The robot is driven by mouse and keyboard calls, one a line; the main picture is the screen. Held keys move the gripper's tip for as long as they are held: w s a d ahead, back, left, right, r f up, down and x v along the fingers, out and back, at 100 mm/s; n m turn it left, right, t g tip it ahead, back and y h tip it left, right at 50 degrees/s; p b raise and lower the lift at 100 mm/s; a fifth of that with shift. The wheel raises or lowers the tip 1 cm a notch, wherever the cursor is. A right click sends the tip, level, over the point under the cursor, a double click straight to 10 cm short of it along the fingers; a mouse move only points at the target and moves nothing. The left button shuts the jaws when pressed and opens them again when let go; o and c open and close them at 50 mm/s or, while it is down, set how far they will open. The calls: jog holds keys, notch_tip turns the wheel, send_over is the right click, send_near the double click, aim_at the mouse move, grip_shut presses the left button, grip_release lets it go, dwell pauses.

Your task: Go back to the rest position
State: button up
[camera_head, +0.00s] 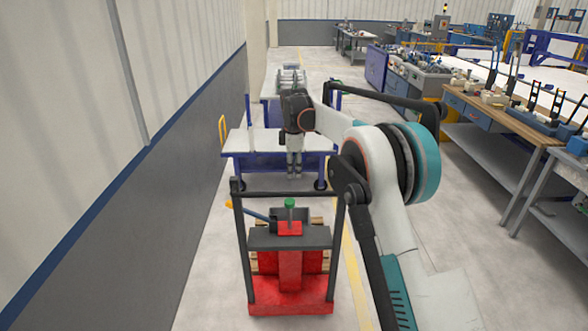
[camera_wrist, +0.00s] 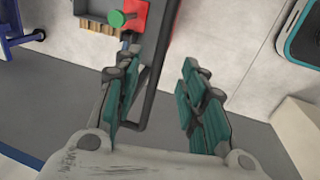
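My gripper (camera_head: 294,172) hangs downward at the end of my arm in the head view, in front of the blue table (camera_head: 245,145) with a white top. In the wrist view my gripper (camera_wrist: 160,80) shows two teal-padded fingers spread apart, with only floor and part of a dark bar frame visible behind the gap. Nothing is held. Several grey pipes (camera_head: 290,80) lie on a farther blue stand, partly hidden behind my arm.
A red machine (camera_head: 290,270) with a dark frame and green knob (camera_head: 290,202) stands close ahead; the knob also shows in the wrist view (camera_wrist: 116,18). A grey wall (camera_head: 150,190) runs along the left. Workbenches (camera_head: 505,125) line the right, with open floor between.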

jog(key=s+d+r+m+t+b, duration=0.1)
jog(key=s+d+r+m, duration=0.35)
jog(key=s+r, duration=0.55)
jog(key=s+d+r+m+t+b, duration=0.1)
jog(key=s+d+r+m, duration=0.35)
jog(key=s, duration=0.85)
jog(key=s+d+f+m+t, duration=0.1)
jog(key=s+f+m, duration=0.3)
jog(key=s, duration=1)
jog(key=s+d+f+m+t+b, duration=0.1)
jog(key=s+d+f+m, duration=0.3)
jog(key=s, duration=1)
notch_tip(320, 180, down, 2)
jog(key=shift+s+d+f+m+t, duration=0.2)
jog(key=shift+s+d+m+t, duration=0.1)
jog(key=shift+t, duration=0.2)
